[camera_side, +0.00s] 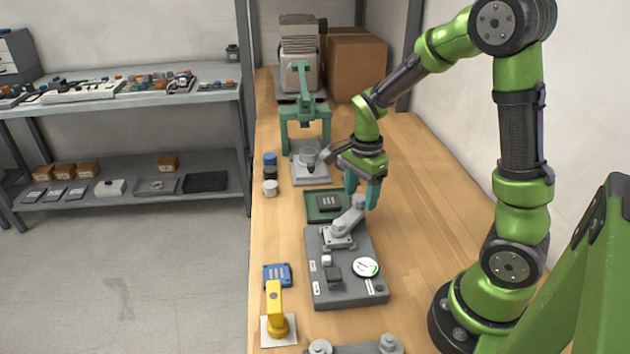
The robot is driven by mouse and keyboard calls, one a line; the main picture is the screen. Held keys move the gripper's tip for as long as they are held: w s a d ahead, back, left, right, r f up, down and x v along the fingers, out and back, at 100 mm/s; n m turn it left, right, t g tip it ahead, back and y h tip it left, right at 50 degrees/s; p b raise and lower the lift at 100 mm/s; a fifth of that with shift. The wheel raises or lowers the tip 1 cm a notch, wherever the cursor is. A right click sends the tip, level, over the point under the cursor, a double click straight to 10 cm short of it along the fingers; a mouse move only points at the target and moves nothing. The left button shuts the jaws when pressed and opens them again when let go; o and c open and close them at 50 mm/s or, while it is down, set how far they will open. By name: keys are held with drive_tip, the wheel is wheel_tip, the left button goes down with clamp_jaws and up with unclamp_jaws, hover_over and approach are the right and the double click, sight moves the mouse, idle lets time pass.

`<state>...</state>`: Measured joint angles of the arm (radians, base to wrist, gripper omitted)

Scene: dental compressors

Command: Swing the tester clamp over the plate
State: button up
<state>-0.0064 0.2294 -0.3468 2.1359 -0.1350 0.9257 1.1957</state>
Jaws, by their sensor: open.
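The grey tester (345,275) sits on the wooden bench, with a round white dial (365,267) on its top. Its light grey clamp arm (347,221) stands at the tester's far end and slants up to the right, its upper end at my fingers. My gripper (360,200) points down with its teal fingers open around or just beside that upper end; I cannot tell whether they touch it. A dark plate-like part (328,202) lies in a green tray (312,216) just behind the tester. I cannot tell which part is the task's plate.
A teal press (304,110) with a grey base stands behind the tray. Small jars (270,172) stand at the left edge. A blue block (277,275) and a yellow lever (274,305) are left of the tester. The bench's right side is clear.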

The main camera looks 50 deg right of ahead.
wheel_tip(320, 180, up, 17)
drive_tip(key=shift+f, duration=0.2)
idle(0.4)
drive_tip(key=n+t, duration=0.2)
drive_tip(key=n, duration=0.6)
hover_over(353, 220)
drive_tip(key=f, duration=0.2)
drive_tip(key=s+a+r+n+t+y, duration=0.1)
drive_tip(key=s+a+n+t+y, duration=0.1)
drive_tip(key=s+a+n+t, duration=0.3)
drive_tip(key=s+a+n, duration=0.2)
drive_tip(key=a+n, duration=0.2)
drive_tip(key=shift+r, duration=0.2)
